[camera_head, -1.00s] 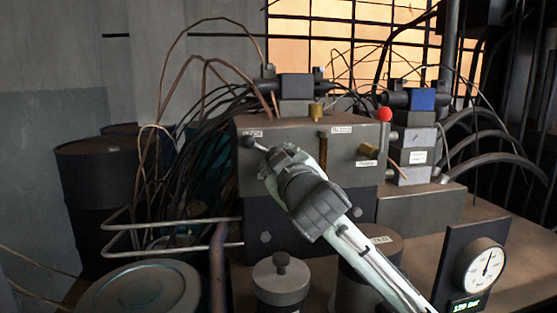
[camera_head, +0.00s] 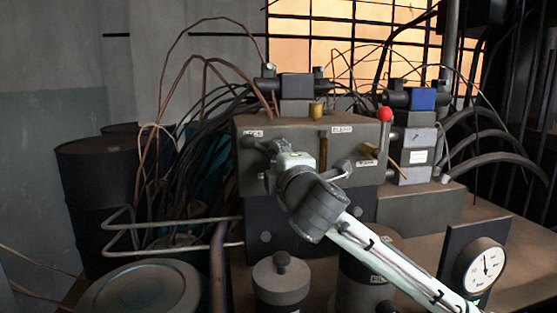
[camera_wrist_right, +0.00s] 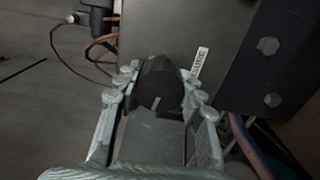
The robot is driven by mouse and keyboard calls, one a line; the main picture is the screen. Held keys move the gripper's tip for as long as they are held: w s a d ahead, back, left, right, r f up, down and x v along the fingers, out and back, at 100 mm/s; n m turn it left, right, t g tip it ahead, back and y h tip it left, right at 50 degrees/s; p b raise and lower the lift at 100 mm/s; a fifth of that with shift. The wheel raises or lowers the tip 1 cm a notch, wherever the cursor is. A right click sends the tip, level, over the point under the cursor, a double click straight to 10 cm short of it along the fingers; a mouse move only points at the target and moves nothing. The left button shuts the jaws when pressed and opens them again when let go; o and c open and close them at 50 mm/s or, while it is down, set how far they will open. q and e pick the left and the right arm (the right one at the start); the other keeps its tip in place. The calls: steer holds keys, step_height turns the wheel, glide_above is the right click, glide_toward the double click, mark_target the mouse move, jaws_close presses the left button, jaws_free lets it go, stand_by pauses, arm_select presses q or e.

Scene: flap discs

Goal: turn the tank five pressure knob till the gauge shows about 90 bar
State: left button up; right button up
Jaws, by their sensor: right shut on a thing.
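The black pressure knob (camera_head: 247,143) is on the left of the front face of the grey valve block (camera_head: 360,130). My right gripper (camera_head: 266,150) is shut on this knob, and its fingers hide part of it. In the right wrist view the knob (camera_wrist_right: 158,85) sits between both fingers, beside a white label ending in "SURE" (camera_wrist_right: 200,62). The round white gauge (camera_head: 482,265) stands at the lower right on a dark panel. Its needle points nearly straight up, slightly left. Its scale is too small to read, and my forearm hides most of its green display.
A dark capped cylinder (camera_head: 281,284) stands in front. Bent pipes and a drum (camera_head: 145,290) are at the left. Cables crowd the back.

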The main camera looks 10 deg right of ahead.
steer(key=shift+n, duration=1.3)
steer(key=o, duration=1.2)
steer(key=shift+c, duration=0.2)
steer(key=s, duration=1.2)
